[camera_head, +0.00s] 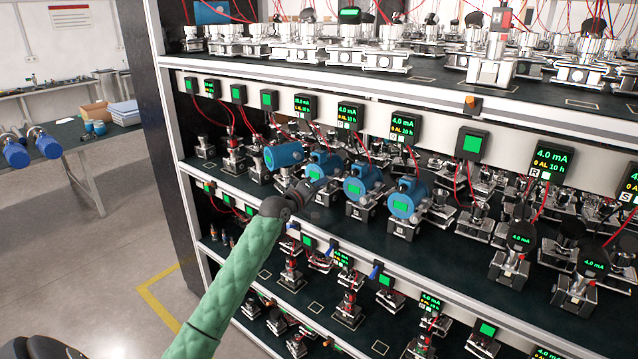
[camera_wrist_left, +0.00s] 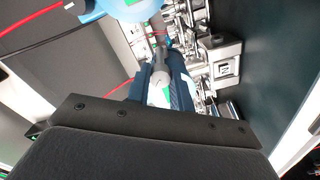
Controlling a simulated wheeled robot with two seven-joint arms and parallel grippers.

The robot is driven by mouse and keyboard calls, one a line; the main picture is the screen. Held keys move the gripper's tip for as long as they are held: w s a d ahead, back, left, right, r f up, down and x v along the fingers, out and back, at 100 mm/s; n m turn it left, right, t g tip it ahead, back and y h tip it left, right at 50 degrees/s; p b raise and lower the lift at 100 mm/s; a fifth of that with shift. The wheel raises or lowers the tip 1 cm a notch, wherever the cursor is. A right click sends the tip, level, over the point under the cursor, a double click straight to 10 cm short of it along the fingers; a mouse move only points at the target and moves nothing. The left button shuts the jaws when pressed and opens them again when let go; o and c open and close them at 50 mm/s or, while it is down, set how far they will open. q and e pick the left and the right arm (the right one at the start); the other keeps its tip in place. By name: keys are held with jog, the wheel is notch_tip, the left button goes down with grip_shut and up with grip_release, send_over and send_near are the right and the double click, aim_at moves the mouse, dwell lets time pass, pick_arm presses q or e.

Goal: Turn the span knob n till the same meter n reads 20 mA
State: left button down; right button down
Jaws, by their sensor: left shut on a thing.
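My left gripper (camera_head: 308,187) reaches in from the lower left to the middle shelf, in front of a row of blue round transmitters. In the left wrist view its blue fingers (camera_wrist_left: 160,78) are shut on a small grey part below a blue housing (camera_wrist_left: 120,8). The fingers hide much of that part, so I cannot tell its lettering. The nearest blue transmitters are at the left (camera_head: 285,155), behind the gripper (camera_head: 323,164) and to its right (camera_head: 362,182). A meter (camera_head: 350,114) above them reads 4.0 mA, and so does another meter (camera_head: 405,126). My right gripper is not in view.
A further meter (camera_head: 551,161) also shows 4.0 mA. Dark transmitters (camera_head: 517,240) stand at the right of the shelf. Shelf edges (camera_head: 400,265) and hanging red wires lie close around. A workbench (camera_head: 85,135) stands at the left, with open floor before the rack.

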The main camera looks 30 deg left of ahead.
pick_arm(q)
jog(key=shift+n+p, duration=0.6)
jog(key=shift+n, duration=0.7)
jog(key=c, duration=1.3)
grip_release()
jog(key=shift+a, duration=0.1)
jog(key=shift+o, duration=0.2)
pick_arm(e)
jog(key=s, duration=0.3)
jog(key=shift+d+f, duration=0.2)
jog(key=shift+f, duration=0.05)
pick_arm(q)
jog(key=s+b, duration=0.3)
jog(key=s, duration=0.4)
jog(key=shift+s+a+b, duration=0.3)
jog(key=shift+s, duration=0.1)
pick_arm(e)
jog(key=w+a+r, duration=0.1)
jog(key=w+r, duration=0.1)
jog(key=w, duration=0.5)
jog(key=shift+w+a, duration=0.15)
